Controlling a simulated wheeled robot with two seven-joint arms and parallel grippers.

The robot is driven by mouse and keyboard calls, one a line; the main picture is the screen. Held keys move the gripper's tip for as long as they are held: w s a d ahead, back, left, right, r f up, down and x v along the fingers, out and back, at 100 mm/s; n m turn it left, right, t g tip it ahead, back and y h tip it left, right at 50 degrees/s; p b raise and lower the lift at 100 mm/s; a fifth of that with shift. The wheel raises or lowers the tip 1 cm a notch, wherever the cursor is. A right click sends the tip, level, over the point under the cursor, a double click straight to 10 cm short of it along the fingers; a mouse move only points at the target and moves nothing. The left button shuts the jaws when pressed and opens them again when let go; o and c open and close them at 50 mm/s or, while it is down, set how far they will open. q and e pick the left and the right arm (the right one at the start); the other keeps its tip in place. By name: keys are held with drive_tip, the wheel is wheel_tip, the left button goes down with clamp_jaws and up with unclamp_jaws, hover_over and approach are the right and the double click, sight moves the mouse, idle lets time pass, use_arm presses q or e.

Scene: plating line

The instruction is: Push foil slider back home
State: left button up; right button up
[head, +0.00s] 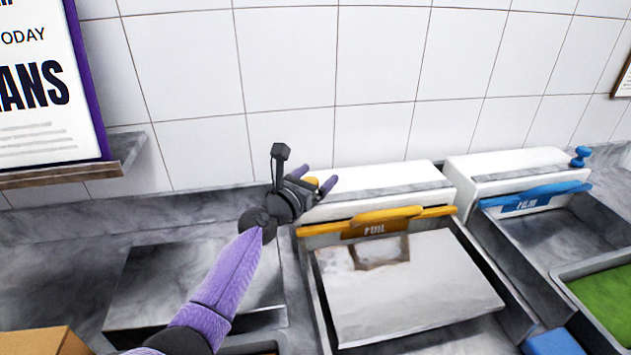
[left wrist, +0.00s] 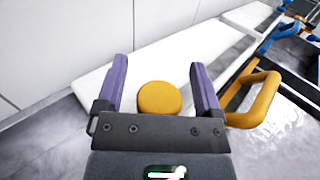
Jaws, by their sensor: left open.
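The foil slider is a round yellow knob (head: 311,181) at the left end of the white foil box (head: 385,178). It also shows in the left wrist view (left wrist: 159,98). My left gripper (head: 317,177) is open at this end of the box. In the left wrist view its two purple fingers (left wrist: 158,66) stand on either side of the knob, with a gap on each side. The slider's base is hidden. The yellow bar marked FOIL (head: 374,226) runs along the front of the box. My right gripper is not in view.
A sheet of foil (head: 410,290) lies in the grey tray before the foil box. To the right stands a second white box (head: 510,170) with a blue bar (head: 535,197) and a blue knob (head: 580,156) at its right end. The tiled wall is close behind.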

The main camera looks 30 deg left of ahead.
use_arm(q)
clamp_jaws()
idle(0.4)
drive_tip(key=w+d, duration=0.2)
drive_tip(key=w+d+b, duration=0.1)
drive_tip(key=w+d, duration=0.1)
drive_tip(key=d, duration=0.1)
drive_tip(key=w+d, duration=0.1)
drive_tip(key=d, duration=0.1)
drive_tip(key=shift+w+d, duration=0.4)
unclamp_jaws()
